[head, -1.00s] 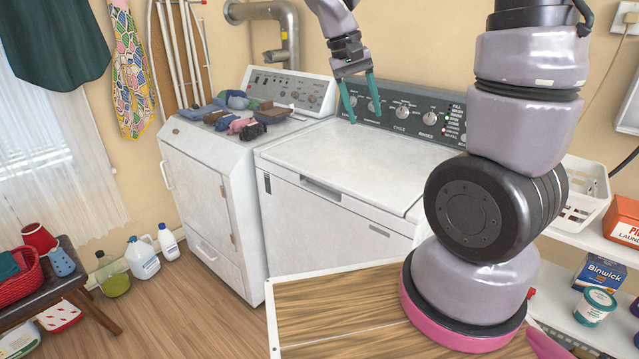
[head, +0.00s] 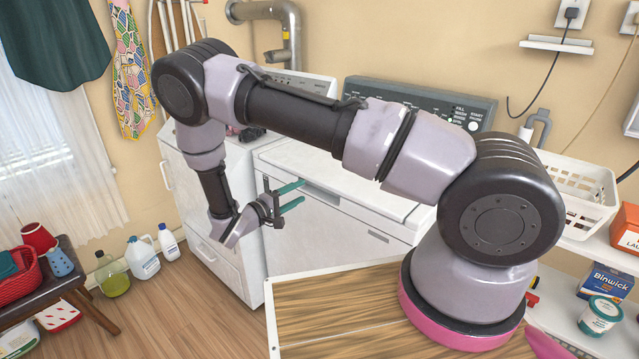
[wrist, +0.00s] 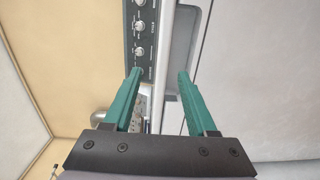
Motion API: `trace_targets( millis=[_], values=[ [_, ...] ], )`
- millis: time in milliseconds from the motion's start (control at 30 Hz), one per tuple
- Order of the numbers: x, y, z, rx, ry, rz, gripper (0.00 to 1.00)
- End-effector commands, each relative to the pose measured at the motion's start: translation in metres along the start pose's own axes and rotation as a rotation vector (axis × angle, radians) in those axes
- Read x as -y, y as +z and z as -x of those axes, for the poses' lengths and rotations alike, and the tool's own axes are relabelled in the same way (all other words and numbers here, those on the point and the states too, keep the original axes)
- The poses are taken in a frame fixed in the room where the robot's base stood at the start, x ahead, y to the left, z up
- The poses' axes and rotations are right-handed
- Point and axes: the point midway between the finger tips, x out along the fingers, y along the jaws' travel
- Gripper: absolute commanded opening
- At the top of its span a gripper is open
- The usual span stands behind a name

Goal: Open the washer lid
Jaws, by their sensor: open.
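The washer is the white right-hand machine; its lid (head: 295,155) lies flat and shut, partly hidden behind my arm. A recessed handle (head: 325,192) shows at the top of its front face. My gripper (head: 303,194) is open and empty, with teal fingers pointing right, in front of the washer's upper front edge. In the wrist view my gripper (wrist: 158,72) spans the lid's edge, seen nearly edge-on. The right fingertip overlaps the grey handle recess (wrist: 182,50); contact cannot be told.
The washer's dark control panel (head: 420,100) stands behind the lid. A second white machine (head: 195,175) stands to the left, its top mostly hidden by my arm. A wooden counter (head: 335,310) is in front. A basket (head: 578,195) is on the right shelf.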

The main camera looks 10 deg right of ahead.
Motion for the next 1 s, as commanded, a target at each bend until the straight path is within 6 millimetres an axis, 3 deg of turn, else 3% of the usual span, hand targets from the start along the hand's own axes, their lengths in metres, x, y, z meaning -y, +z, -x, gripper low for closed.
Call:
trace_targets(
  millis=[233, 700, 1000],
  values=[
    [0.009, -0.003, -0.012, -0.034, 0.024, 0.003, 0.57],
    [0.006, -0.005, -0.093, -0.031, 0.022, 0.002, 0.57],
    [0.006, -0.006, -0.105, -0.034, 0.021, 0.002, 0.57]
  ],
)
